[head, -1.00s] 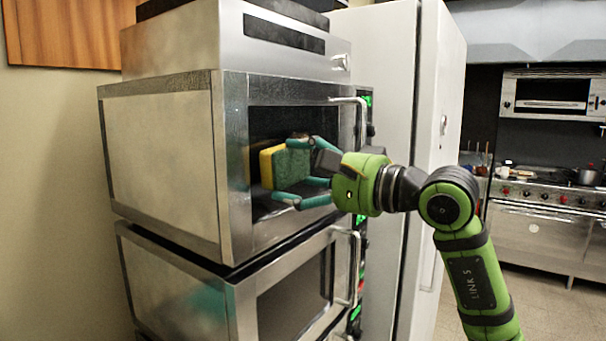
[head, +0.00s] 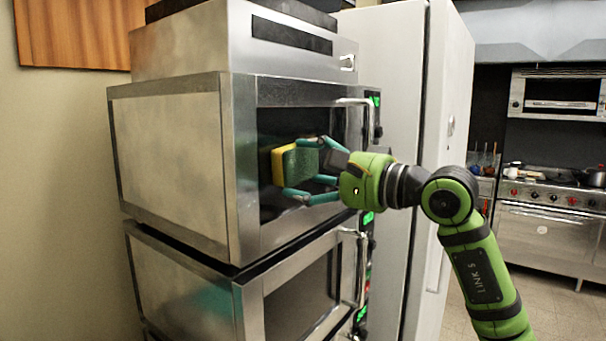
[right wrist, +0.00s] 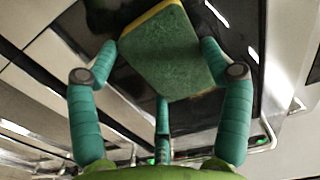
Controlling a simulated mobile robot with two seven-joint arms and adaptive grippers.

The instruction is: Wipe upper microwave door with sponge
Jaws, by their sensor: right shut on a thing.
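The upper microwave (head: 170,165) is a steel box with a dark glass door (head: 275,130), which is closed. My right gripper (head: 313,172) is in front of this door, shut on the sponge (head: 302,163). The sponge has a green side toward the gripper and a yellow side toward the glass. It looks to be at or very near the glass; I cannot tell if it touches. In the right wrist view, the sponge (right wrist: 165,55) sits tilted between the teal fingers. My left gripper is not in view.
The door's handle (head: 352,101) stands out at its right side, close to my right gripper. A lower microwave (head: 190,285) with its own handle (head: 361,265) is beneath. A white fridge (head: 400,80) stands just behind on the right. A stove (head: 550,215) is farther back.

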